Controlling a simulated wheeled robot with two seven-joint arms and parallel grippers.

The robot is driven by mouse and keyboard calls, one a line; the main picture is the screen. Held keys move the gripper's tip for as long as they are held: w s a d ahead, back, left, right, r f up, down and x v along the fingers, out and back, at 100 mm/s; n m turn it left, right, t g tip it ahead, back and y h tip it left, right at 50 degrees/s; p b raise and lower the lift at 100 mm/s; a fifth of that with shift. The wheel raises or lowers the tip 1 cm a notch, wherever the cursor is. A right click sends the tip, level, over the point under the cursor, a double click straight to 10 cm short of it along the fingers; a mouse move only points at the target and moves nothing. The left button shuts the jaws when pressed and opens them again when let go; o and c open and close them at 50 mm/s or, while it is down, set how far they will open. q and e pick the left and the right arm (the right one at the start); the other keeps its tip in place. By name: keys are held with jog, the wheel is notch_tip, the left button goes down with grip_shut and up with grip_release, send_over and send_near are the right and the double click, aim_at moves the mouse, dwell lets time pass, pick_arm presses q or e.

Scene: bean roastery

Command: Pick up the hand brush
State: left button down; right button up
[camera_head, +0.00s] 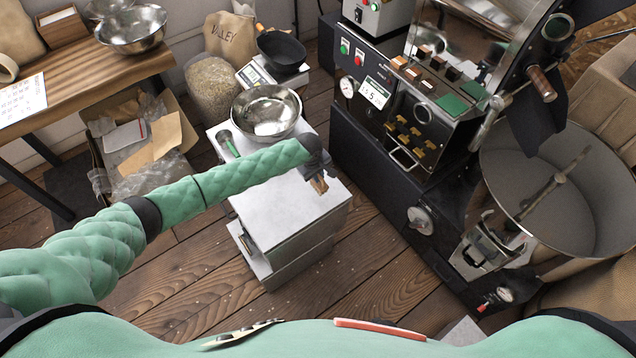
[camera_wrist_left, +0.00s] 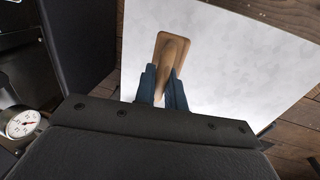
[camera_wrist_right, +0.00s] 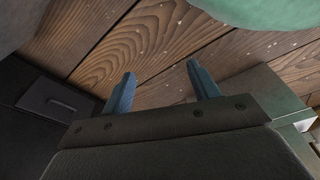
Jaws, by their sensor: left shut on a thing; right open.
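The hand brush (camera_wrist_left: 172,52) has a tan wooden back and handle. In the left wrist view my left gripper (camera_wrist_left: 163,85) is shut on its handle, over a pale cabinet top. In the head view the left gripper (camera_head: 318,178) and the brush (camera_head: 319,186) are small and partly covered by my wrist, over the white cabinet (camera_head: 290,215). I cannot tell whether the brush touches the top. In the right wrist view my right gripper (camera_wrist_right: 160,90) is open and empty above the wooden floor.
A steel bowl (camera_head: 266,112) and a green-handled tool (camera_head: 228,143) are on the cabinet's far part. A black roaster (camera_head: 385,170) with a round cooling pan (camera_head: 570,230) stands at right. A cardboard box (camera_head: 150,150) is at left. Floor in front of the cabinet is clear.

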pick_arm(q)
jog(key=s+d+r+b, duration=0.3)
jog(key=s+d+r, duration=0.3)
jog(key=d, duration=0.4)
jog(key=shift+r, duration=0.4)
pick_arm(e)
jog(key=w+a+r, duration=0.2)
jog(key=w+r, duration=0.1)
jog(key=r, duration=0.5)
jog(key=shift+a+g, duration=0.3)
pick_arm(q)
jog(key=c, duration=2.1)
grip_release()
pick_arm(e)
jog(key=shift+r, duration=0.1)
pick_arm(q)
grip_shut()
